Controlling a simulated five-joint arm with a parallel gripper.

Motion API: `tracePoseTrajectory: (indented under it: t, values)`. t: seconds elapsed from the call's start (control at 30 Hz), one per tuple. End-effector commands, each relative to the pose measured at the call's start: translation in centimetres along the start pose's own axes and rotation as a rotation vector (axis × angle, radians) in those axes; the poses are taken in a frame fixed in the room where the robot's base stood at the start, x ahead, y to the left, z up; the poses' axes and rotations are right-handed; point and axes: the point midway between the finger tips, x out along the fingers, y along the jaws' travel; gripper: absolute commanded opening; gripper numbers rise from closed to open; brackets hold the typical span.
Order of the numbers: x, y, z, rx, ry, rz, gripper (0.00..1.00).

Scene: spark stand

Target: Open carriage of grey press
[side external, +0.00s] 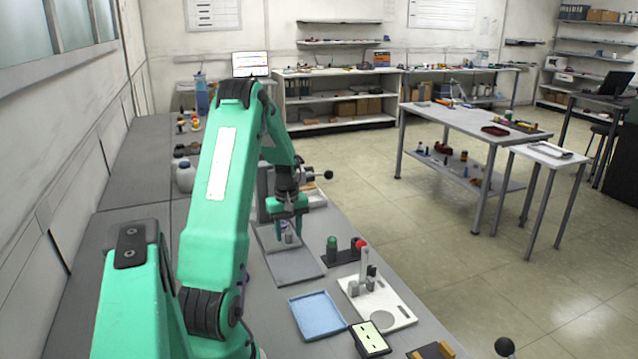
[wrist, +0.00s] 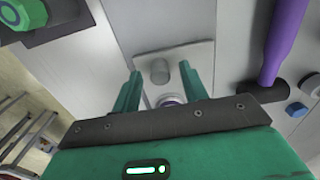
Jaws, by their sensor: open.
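The grey press shows in the side view as a flat grey base plate (side external: 295,267) on the bench, with a grey upright behind my gripper. My gripper (side external: 288,232) hangs over the far part of this plate, fingers pointing down, and hides much of the press. In the wrist view, a light grey plate (wrist: 197,52) with a short round grey knob (wrist: 159,72) lies ahead of my open gripper (wrist: 159,78). The knob appears between the two green fingers, with a gap on each side. I cannot tell how deep the fingers are around it.
Nearer are a white plate with a red-topped lever (side external: 385,307) and a blue tray (side external: 318,314). In the wrist view, a purple bar (wrist: 280,40) is at right.

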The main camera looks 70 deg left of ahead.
Motion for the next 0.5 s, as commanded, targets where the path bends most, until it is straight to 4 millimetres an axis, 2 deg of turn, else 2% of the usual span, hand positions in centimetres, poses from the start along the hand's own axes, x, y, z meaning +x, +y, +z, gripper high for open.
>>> tracePoseTrajectory:
  t: [0.17,0.47,0.5]
  values:
    - [1.03,-0.02,0.04,0.0,-0.001,0.0,0.43]
    - [1.16,-0.02,0.03,0.0,0.0,0.0,0.43]
    - [1.15,-0.02,0.03,0.0,0.0,0.0,0.35]
